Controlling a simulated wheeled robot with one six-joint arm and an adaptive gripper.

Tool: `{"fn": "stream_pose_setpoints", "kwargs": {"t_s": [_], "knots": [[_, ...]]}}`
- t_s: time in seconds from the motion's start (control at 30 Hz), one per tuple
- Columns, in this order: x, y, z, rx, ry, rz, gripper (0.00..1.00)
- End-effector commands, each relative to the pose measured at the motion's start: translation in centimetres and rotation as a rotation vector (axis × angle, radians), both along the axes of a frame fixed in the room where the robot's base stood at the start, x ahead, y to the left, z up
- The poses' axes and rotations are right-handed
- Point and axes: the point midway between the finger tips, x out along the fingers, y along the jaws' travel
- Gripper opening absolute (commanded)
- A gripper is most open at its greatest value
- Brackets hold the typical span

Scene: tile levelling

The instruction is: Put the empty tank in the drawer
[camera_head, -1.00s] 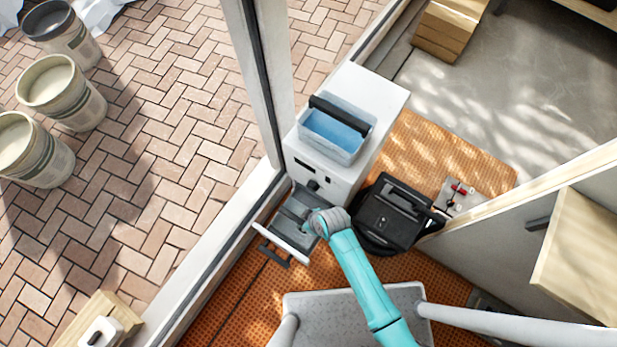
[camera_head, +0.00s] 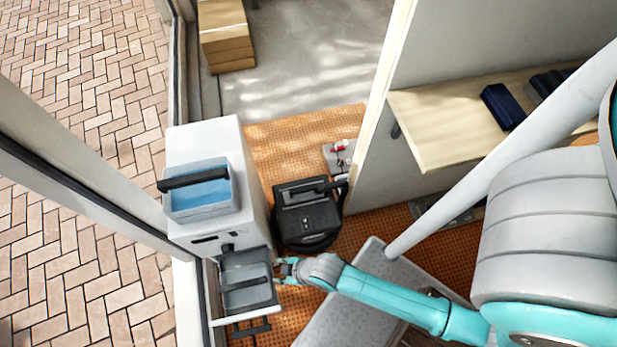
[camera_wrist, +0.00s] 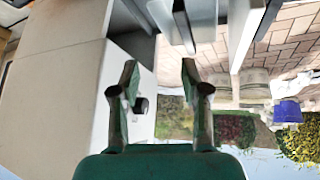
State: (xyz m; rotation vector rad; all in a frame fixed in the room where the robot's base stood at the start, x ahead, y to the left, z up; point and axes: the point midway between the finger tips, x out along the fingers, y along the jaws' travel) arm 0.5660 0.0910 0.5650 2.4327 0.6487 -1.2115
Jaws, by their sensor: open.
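A white cabinet (camera_head: 208,140) stands by the door frame with its drawer (camera_head: 225,318) pulled out. Inside the drawer is a grey, tank-like shape (camera_head: 245,280) with a darker raised part; I cannot tell whether it is a loose tank or the drawer's own insert. A pale grey tank (camera_head: 205,211) with a black carry bar and a blue inside sits on top of the cabinet. I cannot tell whether the blue is water. My gripper (camera_head: 279,270) is just right of the open drawer, open and empty; its parted fingers also show in the wrist view (camera_wrist: 160,78).
A black case (camera_head: 305,215) stands on the orange mat right of the cabinet. A small board with red parts (camera_head: 340,150) lies behind it. A wooden shelf (camera_head: 450,125) is at right. Brick paving (camera_head: 90,90) lies outside at left.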

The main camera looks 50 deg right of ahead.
Motion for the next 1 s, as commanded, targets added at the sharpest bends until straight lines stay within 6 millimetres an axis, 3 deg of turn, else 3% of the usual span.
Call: {"fn": "stream_pose_setpoints", "kwargs": {"t_s": [0.03,0.27,0.5,0.7,0.83,1.0], "knots": [[-1.5,-1.1,1.1,0.010,-0.030,-0.043,0.46],[-6.1,-4.9,8.3,0.081,-0.206,-0.227,0.46],[-10.4,-7.5,18.1,0.165,-0.397,-0.384,0.46],[-13.0,-8.7,26.6,0.239,-0.542,-0.473,0.46],[-13.8,-9.0,30.2,0.272,-0.602,-0.504,0.46],[-14.1,-9.1,32.1,0.289,-0.633,-0.517,0.46]]}}
